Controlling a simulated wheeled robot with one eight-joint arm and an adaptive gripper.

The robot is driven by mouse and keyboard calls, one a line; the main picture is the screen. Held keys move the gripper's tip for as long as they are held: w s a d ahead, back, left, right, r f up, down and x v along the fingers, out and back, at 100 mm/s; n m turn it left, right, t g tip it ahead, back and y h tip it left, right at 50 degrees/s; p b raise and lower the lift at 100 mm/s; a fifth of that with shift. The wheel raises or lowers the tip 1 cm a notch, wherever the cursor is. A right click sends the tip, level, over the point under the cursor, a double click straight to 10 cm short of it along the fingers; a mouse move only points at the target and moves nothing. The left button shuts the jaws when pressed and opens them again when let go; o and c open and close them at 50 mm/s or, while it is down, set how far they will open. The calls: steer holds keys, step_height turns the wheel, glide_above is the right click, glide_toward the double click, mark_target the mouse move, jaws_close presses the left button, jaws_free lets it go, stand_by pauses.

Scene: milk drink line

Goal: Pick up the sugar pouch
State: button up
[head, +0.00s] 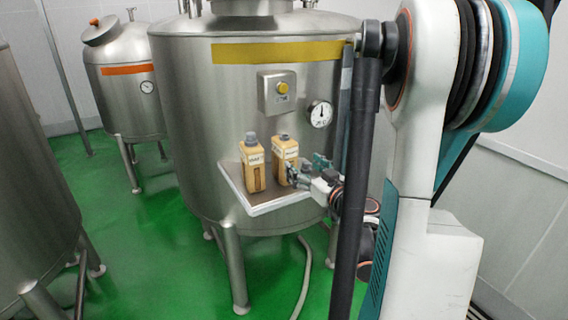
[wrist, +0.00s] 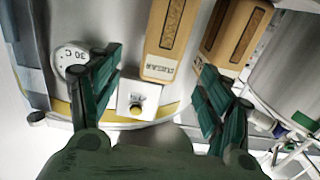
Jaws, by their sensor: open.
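Two tan pouches with grey caps and white labels stand upright side by side on a small shelf (head: 262,204). They are the left pouch (head: 253,168) and the right pouch (head: 284,155). In the wrist view, which looks turned over, that pouch (wrist: 172,32) shows beyond and between the open fingers. The other pouch (wrist: 236,32) is right of it, past the right fingertip. I cannot tell whether either finger touches.
The shelf is against a large steel tank (head: 185,120) with a yellow band, a yellow button box (head: 277,92) and a gauge (head: 320,114). A hose (head: 304,270) hangs below. A smaller tank (head: 125,85) stands behind left. Green floor (head: 150,250) is open at left.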

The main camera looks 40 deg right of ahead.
mark_target(286, 140)
steer(key=b+x, duration=0.1)
steer(key=x, duration=0.5)
steer(key=w, duration=0.1)
steer(key=w+b, duration=0.1)
steer(key=w+f, duration=0.1)
steer(key=w, duration=0.1)
steer(key=shift+w+d+b, duration=0.1)
steer(key=shift+d+b, duration=0.25)
steer(key=shift+b, duration=0.05)
steer(key=shift+w+d, duration=0.1)
steer(key=shift+w, duration=0.4)
steer(key=shift+r, duration=0.1)
steer(key=c, duration=1.6)
steer(key=shift+s+r, duration=0.1)
steer(key=shift+r, duration=0.05)
steer(key=r+p, duration=0.1)
steer(key=r, duration=0.1)
steer(key=r+p, duration=0.1)
steer(key=r, duration=0.1)
steer(key=s+r+p, duration=0.1)
steer(key=r+p, duration=0.1)
steer(key=r, duration=0.1)
steer(key=p+v, duration=0.1)
steer(key=v, duration=0.5)
steer(key=p+v, duration=0.1)
steer(key=v, duration=0.5)
steer(key=p+v, duration=0.1)
steer(key=v, duration=0.6)
steer(key=shift+w+a+f, duration=0.1)
steer(key=shift+a, duration=0.15)
